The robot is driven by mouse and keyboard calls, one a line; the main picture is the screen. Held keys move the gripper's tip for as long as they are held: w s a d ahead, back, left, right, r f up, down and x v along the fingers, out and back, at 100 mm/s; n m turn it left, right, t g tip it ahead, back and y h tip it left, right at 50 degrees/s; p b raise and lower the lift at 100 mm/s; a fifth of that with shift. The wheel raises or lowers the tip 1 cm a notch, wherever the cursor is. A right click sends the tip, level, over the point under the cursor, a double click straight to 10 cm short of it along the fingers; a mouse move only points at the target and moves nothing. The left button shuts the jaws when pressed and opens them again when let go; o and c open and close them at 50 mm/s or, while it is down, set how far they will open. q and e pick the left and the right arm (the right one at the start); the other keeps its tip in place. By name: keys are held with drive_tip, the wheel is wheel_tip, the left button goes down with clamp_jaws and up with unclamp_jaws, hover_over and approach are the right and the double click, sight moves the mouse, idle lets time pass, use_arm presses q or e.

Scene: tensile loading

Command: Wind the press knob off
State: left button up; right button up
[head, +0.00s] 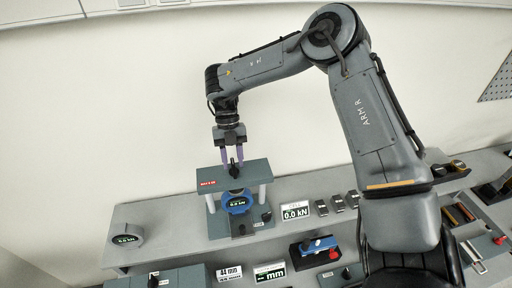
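The press (253,173) stands on the grey bench, with a dark top plate on light columns and a blue ring-shaped gauge (226,197) under the plate. The small black press knob (233,169) sits on top of the plate. My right gripper (233,165) points down at the knob, with its purple fingers on either side of it. The fingers stand apart, with pale wall showing between them above the knob. I cannot make out any contact with the knob. My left gripper is out of view.
A round gauge (127,239) lies at the bench's left. A force display (295,211) and several dark blocks (338,204) stand right of the press. A blue tool with a red knob (316,246) lies in front. My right arm spans the right side.

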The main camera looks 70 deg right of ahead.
drive_tip(key=r, duration=0.3)
drive_tip(key=shift+s+r+b, duration=0.4)
drive_tip(key=s+d+r+b, duration=0.1)
drive_tip(key=s+d+r, duration=0.1)
drive_tip(key=s+r, duration=0.4)
drive_tip(key=shift+s+r, duration=0.15)
drive_tip(key=shift+s, duration=2.15)
